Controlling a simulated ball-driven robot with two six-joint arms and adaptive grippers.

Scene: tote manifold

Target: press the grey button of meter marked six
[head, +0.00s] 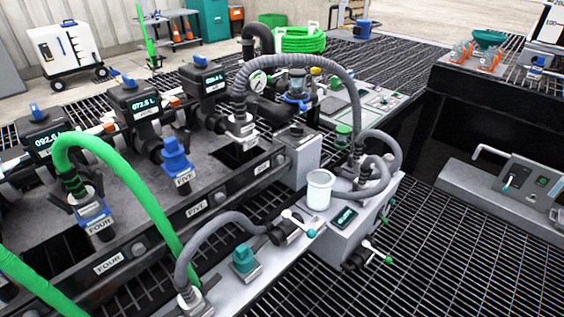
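Three dark meters with lit displays stand in a row along the left manifold. The nearest meter (40,135) reads about 092.6 L, and the middle meter (138,105) reads about 072.5 L. The farthest meter (203,85) is in line with the third port, beyond ports FOUR and FIVE. Its label is too small to read for certain, and I cannot make out a grey button on it. Each meter has a blue part on top. Neither of my grippers is in view.
A green hose (125,175) arches from port FOUR across the front left. A grey hose (300,62) arches from the third port (240,132) to the right-hand block. A blue cap (176,158) covers port FIVE. A white cup (319,190) stands on the front block.

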